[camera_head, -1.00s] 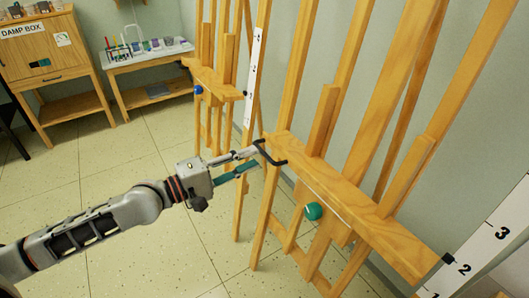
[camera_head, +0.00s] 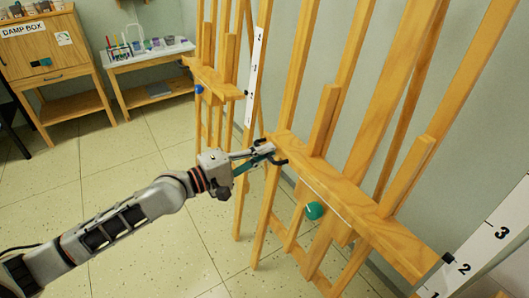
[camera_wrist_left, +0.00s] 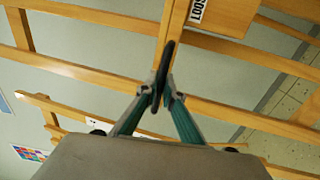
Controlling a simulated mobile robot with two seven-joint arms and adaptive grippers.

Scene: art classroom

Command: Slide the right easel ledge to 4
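The right easel's wooden ledge (camera_head: 375,218) slants across the right half of the head view, with a green knob (camera_head: 314,211) below its front edge. A black pointer (camera_head: 448,258) at its right end sits beside the 2 on a white scale (camera_head: 487,236). A black handle (camera_head: 280,161) is at the ledge's left end; it also shows in the wrist view (camera_wrist_left: 166,62). My left gripper (camera_head: 267,150) is at this handle. In the wrist view its fingertips (camera_wrist_left: 161,92) close in from both sides of the handle and appear shut on it. My right gripper is not in view.
Another easel (camera_head: 212,75) with a blue knob stands behind to the left, with its own white scale (camera_head: 256,75). The tiled floor between is clear.

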